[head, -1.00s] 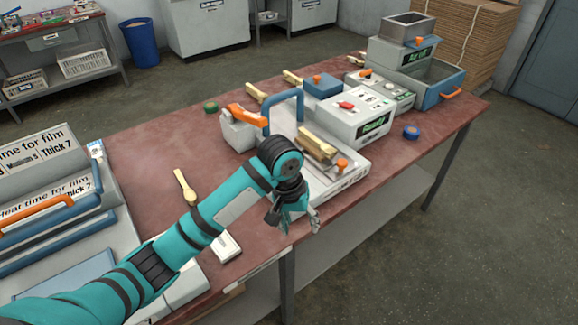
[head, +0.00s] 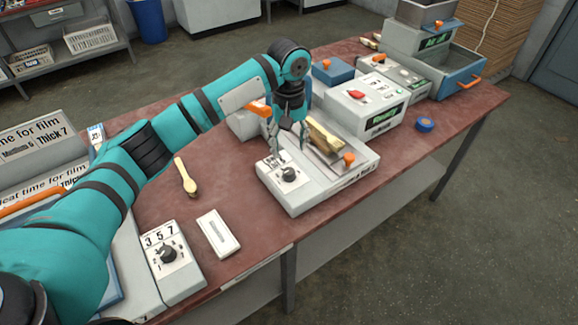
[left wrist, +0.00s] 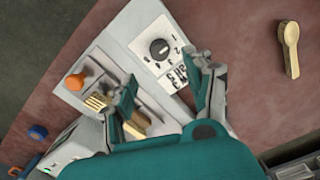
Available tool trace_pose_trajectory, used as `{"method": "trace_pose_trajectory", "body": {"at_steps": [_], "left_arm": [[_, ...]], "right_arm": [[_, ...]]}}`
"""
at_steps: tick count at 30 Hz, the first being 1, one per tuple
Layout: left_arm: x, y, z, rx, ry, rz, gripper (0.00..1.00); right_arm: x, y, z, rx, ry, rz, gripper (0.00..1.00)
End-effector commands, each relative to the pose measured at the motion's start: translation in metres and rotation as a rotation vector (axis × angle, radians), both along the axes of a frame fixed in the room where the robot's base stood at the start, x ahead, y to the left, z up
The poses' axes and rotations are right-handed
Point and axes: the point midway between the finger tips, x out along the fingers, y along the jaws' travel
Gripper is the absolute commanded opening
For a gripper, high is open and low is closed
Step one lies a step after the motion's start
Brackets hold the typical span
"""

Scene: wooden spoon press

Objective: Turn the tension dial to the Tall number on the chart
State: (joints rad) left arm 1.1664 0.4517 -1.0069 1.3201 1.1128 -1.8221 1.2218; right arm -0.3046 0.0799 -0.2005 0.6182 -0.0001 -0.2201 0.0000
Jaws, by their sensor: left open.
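The tension dial (head: 289,174) is a black round knob on a white plate at the front left corner of the grey press base (head: 300,203). It also shows in the left wrist view (left wrist: 159,48), with small numbers around it. A label with larger characters (left wrist: 176,76) lies beside it; they are too small and turned to read surely. My left gripper (head: 289,138) is open and empty, pointing down above the dial plate, apart from the dial. In the left wrist view its fingers (left wrist: 166,78) are spread below the dial. My right gripper is not in view.
Wooden spoons (head: 324,138) lie in the press behind the dial, next to an orange knob (head: 349,159). A second dial (head: 168,254), marked 3 5 7, sits on the left machine.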

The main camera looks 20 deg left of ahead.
Motion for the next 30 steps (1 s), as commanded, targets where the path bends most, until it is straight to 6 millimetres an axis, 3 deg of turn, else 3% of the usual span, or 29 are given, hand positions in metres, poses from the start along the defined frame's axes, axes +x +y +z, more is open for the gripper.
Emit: {"method": "trace_pose_trajectory", "body": {"at_steps": [6,12,18,26,30], "left_arm": [[-0.001,0.0,-0.047,0.001,0.003,0.001,0.53],[-0.001,0.0,-0.078,0.001,0.002,0.0,0.53],[0.0,0.0,-0.091,0.0,-0.001,-0.001,0.53],[0.0,0.0,-0.092,0.0,-0.002,-0.001,0.53],[0.0,0.0,-0.092,0.0,-0.001,-0.001,0.36]], "right_arm": [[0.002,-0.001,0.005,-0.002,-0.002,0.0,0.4],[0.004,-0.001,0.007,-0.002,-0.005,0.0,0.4],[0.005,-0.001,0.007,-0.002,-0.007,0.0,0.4],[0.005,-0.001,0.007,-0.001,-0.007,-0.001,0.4],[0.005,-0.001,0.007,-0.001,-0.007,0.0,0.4]]}}
